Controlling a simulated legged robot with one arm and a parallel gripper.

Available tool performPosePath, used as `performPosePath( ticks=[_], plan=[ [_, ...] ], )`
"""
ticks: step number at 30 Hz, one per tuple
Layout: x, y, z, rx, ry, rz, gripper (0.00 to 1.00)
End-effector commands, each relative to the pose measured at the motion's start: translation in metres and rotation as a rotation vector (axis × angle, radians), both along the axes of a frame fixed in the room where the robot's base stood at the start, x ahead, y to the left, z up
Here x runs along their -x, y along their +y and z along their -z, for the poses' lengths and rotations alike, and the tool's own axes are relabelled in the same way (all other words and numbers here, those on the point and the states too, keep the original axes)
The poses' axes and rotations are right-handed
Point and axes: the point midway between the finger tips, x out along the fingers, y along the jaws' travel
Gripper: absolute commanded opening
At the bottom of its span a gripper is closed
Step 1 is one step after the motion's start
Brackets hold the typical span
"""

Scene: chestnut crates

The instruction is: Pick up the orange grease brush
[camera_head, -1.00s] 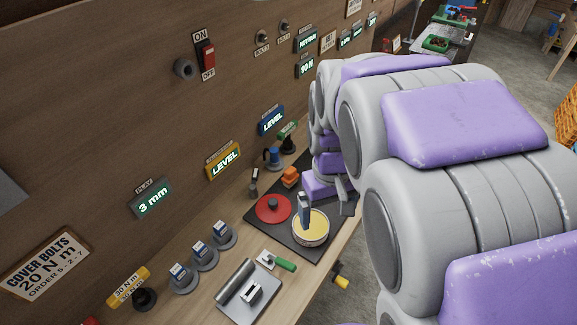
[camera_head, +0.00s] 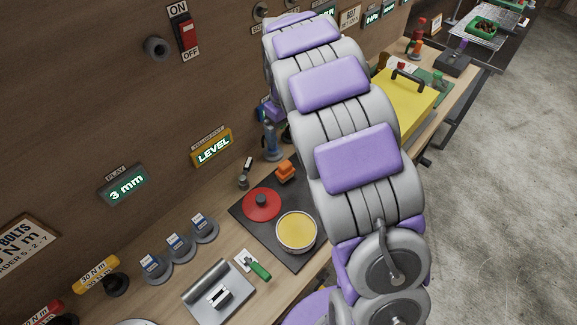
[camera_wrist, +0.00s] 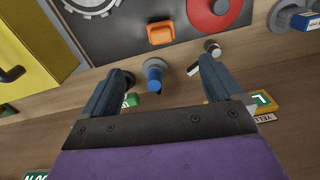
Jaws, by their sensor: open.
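An orange blocky thing (camera_head: 286,171), which I take for the grease brush, rests on the black mat (camera_head: 240,212) behind the red disc and yellow-topped tin. In the wrist view the orange thing (camera_wrist: 160,33) lies beyond the fingertips, roughly between their lines; nothing touches it. My gripper (camera_wrist: 163,68) is open, with nothing between its fingers. A blue can-like thing (camera_wrist: 154,73) stands below, nearer the wall than the orange one. In the head view my arm hides most of my gripper.
The red disc (camera_head: 262,204) and yellow-topped tin (camera_head: 296,232) share the mat. A small metal thing (camera_wrist: 212,47) stands close to the right fingertip. A yellow case (camera_head: 398,105) sits farther along the bench.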

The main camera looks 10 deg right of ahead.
Motion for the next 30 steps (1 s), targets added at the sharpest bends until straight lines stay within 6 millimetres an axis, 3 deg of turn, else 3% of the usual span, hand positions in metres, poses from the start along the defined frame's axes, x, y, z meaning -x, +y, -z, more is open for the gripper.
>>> performPosePath(
  ticks=[5, 13, 21, 30],
  plan=[
    [-0.001, -0.005, 0.016, -0.004, 0.000, -0.001, 0.94],
    [-0.002, -0.018, 0.066, -0.018, 0.000, 0.001, 0.94],
    [-0.001, -0.009, 0.116, -0.010, 0.003, 0.001, 0.94],
    [-0.003, -0.008, 0.137, -0.010, 0.001, 0.000, 0.94]
  ],
)
